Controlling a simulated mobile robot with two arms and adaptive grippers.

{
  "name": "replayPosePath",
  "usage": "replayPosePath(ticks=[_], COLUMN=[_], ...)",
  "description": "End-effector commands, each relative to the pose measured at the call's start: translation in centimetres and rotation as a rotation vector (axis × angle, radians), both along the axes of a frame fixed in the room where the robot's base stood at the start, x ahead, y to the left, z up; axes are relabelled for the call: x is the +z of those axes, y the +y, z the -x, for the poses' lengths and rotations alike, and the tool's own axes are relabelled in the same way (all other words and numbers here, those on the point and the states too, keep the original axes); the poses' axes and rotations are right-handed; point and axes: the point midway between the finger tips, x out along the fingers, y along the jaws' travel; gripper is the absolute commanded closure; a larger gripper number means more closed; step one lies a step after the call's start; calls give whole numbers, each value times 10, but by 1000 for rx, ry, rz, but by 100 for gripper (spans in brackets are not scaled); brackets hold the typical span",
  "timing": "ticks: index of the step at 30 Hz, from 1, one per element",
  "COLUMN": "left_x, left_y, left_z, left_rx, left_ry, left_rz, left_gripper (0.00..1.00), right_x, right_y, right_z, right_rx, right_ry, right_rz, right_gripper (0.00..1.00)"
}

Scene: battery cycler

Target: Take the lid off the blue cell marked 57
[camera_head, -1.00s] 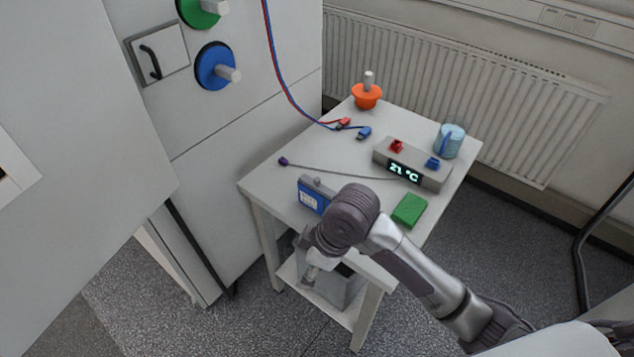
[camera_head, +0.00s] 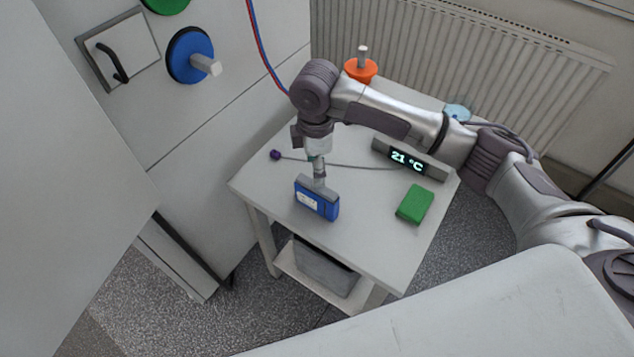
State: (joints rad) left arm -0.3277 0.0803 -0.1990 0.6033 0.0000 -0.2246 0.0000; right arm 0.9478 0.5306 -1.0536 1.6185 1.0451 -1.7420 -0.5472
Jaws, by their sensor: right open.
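The blue cell (camera_head: 316,203) stands upright near the left front of the small table. It carries a pale label on its front; the number is too small to read. A grey lid (camera_head: 321,188) with a small knob sits on top of it. My right gripper (camera_head: 318,169) is open and points down over the lid, at or just around the knob; I cannot tell whether it touches. My left gripper is not in view.
On the table (camera_head: 370,240), a green block (camera_head: 414,204) lies at the right and a grey temperature unit (camera_head: 408,160) behind it. A thin probe lead with a purple tip (camera_head: 275,155) crosses behind the cell. An orange object (camera_head: 360,70) stands at the back. A cabinet borders the left.

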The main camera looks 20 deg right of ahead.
Motion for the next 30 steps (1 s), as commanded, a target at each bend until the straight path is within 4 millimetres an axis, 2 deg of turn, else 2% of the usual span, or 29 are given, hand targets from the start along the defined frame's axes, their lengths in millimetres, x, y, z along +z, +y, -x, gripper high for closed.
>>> replayPosePath(ticks=[1, 3, 5, 9, 12, 15, 18, 21, 25, 26, 30], left_x=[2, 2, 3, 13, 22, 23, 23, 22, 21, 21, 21], left_y=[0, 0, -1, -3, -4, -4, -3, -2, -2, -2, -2], left_z=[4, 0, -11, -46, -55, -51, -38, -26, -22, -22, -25], left_rx=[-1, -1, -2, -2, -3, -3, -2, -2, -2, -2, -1], left_ry=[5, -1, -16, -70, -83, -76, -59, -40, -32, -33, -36], left_rz=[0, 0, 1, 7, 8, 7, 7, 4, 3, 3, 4], left_gripper=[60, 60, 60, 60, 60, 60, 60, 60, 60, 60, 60], right_x=[-6, -12, -15, -27, -42, -57, -65, -68, -68, -68, -68], right_y=[0, 0, 0, -2, -5, -4, -4, -4, -4, -4, -4], right_z=[0, 0, 0, 0, 0, 0, 0, 0, 0, 0, 0], right_rx=[-1, -1, -1, -1, -2, -1, 1, 1, 1, 1, 1], right_ry=[1, 0, 0, 2, 2, 1, -1, -2, -3, -3, -3], right_rz=[2, 0, 0, 2, 1, 1, 0, 0, 0, 0, 0], right_gripper=[37, 37, 37, 37, 37, 37, 37, 37, 37, 39, 62])
